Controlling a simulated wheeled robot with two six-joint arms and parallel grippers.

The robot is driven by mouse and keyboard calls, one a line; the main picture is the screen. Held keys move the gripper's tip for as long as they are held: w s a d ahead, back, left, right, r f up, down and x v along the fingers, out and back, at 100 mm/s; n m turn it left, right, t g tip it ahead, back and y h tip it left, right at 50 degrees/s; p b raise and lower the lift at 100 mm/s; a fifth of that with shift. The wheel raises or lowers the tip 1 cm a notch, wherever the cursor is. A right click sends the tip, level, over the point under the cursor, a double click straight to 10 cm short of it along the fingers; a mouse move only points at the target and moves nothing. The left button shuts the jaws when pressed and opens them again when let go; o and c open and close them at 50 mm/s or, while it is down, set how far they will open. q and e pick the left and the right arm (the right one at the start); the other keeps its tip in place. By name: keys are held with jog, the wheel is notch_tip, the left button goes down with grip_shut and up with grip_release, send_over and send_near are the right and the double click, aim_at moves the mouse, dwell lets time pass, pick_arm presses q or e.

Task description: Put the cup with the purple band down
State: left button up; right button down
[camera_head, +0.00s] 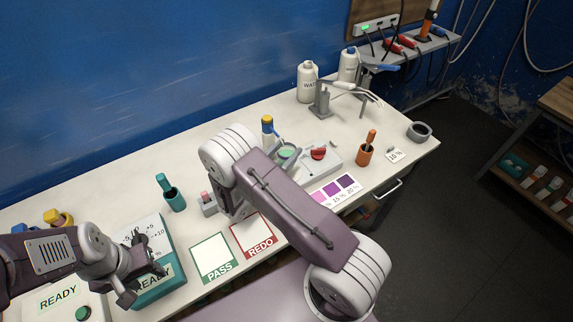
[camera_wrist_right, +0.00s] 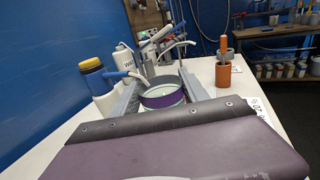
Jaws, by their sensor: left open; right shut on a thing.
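The cup with the purple band (camera_wrist_right: 163,98) is between the two grey fingers of my right gripper (camera_wrist_right: 160,92) in the right wrist view, and the gripper is shut on it. The cup looks upright, with something pale green inside. In the head view a round pale green top (camera_head: 287,152), probably this cup, shows just past my right arm; that gripper is mostly hidden there. Whether the cup's base touches anything is hidden.
A green PASS card (camera_head: 213,258) and a red REDO card (camera_head: 252,236) lie near the front edge. A purple colour chart (camera_head: 336,190), a red-knobbed unit (camera_head: 319,154) and an orange holder (camera_head: 365,154) are to the right. White bottles (camera_head: 307,82) stand behind. A teal holder (camera_head: 173,196) stands left of centre.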

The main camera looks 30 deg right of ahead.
aim_at(282, 164)
pick_arm(q)
notch_tip(282, 164, down, 4)
jog(key=b, duration=0.3)
jog(key=shift+r, duration=0.2)
pick_arm(e)
notch_tip(282, 164, down, 4)
jog(key=shift+f, duration=0.1)
pick_arm(q)
jog(key=shift+r, duration=0.2)
jog(key=shift+f, duration=0.1)
pick_arm(e)
jog(key=c, duration=0.6)
grip_release()
